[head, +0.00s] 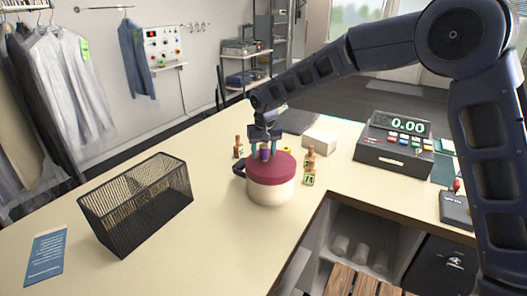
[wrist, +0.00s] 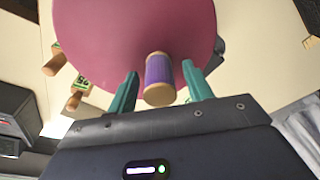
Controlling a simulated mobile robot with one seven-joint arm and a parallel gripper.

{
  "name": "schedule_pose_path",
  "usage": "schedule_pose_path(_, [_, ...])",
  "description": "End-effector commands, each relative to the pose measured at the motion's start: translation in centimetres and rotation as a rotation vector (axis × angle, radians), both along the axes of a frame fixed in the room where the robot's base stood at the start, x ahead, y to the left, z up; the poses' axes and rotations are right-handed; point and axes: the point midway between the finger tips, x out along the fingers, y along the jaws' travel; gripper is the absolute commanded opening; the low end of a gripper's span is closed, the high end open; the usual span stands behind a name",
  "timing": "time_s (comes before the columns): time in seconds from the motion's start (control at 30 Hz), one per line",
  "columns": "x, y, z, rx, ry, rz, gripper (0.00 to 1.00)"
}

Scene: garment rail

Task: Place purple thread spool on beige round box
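The beige round box (head: 270,190) with a burgundy lid (head: 284,163) stands on the counter. Its lid (wrist: 100,30) fills the upper middle of the wrist view. The purple thread spool (wrist: 158,72), with pale wooden ends, appears to stand upright on the lid. It also shows as a small purple patch in the head view (head: 264,153). My gripper (head: 264,148) points down over the lid. In the wrist view its two green fingers (wrist: 160,78) are on either side of the spool, with a visible gap on each side, so it is open.
A black wire basket (head: 138,203) stands left of the box. Small wooden-topped items (head: 310,165) stand close right of the box, and another (head: 239,147) behind it. A white block (head: 319,142) and a cash register (head: 393,142) are farther right. The front-left counter is mostly clear.

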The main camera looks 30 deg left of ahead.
Motion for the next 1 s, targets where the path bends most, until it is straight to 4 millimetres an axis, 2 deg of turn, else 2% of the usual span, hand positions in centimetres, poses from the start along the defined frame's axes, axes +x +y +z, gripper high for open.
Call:
schedule_pose_path(0.17, [0.0, 0.0, 0.3, 0.001, -0.001, 0.000, 0.51])
schedule_pose_path(0.27, [-0.1, 0.0, 1.1, 0.002, -0.001, 0.000, 0.51])
schedule_pose_path(0.7, [-0.9, -0.9, 9.0, 0.003, -0.001, 0.000, 0.51])
schedule_pose_path(0.83, [-1.1, -1.1, 10.7, 0.002, -0.001, -0.001, 0.51])
schedule_pose_path(1.0, [-1.2, -1.2, 11.9, 0.000, 0.000, -0.001, 0.51])
